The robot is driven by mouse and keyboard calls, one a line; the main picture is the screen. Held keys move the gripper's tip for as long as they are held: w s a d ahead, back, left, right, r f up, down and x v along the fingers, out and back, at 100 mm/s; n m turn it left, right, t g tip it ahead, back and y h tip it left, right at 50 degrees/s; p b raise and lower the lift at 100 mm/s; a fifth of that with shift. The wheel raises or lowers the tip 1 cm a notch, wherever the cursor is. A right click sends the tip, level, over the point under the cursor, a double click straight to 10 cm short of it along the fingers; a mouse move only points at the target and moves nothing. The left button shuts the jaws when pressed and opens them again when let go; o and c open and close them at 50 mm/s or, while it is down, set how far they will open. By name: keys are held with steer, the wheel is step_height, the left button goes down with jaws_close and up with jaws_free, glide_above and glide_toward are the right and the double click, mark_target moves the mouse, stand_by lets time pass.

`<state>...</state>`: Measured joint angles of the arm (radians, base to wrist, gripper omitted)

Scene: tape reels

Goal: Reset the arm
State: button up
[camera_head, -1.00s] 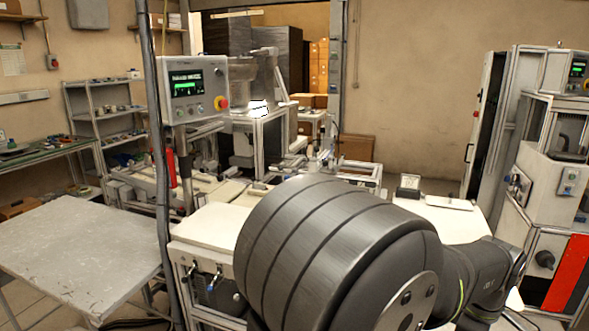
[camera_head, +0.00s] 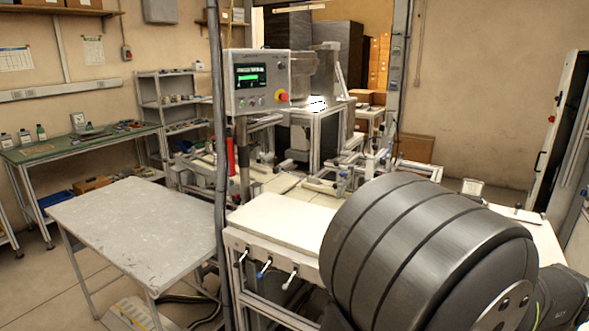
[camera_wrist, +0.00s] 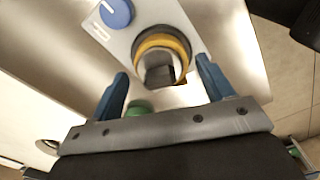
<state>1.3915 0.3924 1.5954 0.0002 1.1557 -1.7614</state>
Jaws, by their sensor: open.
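My gripper (camera_wrist: 161,72) shows in the wrist view with its two blue fingers spread wide. Nothing is held between them. Beyond the fingertips is a grey panel (camera_wrist: 128,32) with a yellow-and-black ring (camera_wrist: 158,40) around a dark centre. A round blue knob (camera_wrist: 116,12) with a white line sits at the panel's upper left. A green part (camera_wrist: 138,107) is partly hidden behind the gripper body. Whether the fingers touch the panel I cannot tell. In the head view, my large grey grooved arm part fills the lower right; the gripper does not show there.
A white-topped bench (camera_head: 285,222) with toggle clamps stands behind my arm. A control box (camera_head: 258,82) with a screen and red button hangs by a pole (camera_head: 219,180). A bare grey table (camera_head: 140,220) is at left. A green-topped bench (camera_head: 85,143) stands farther back.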

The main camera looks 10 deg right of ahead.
step_height(320, 180, up, 17)
step_height(320, 180, down, 17)
steer(key=shift+f, duration=0.15)
steer(key=m, duration=0.7)
steer(key=shift+m, duration=0.4)
steer(key=m, duration=0.6)
steer(key=shift+r+m, duration=0.35)
steer(key=shift+m, duration=0.15)
step_height(320, 180, up, 15)
steer(key=shift+f, duration=0.15)
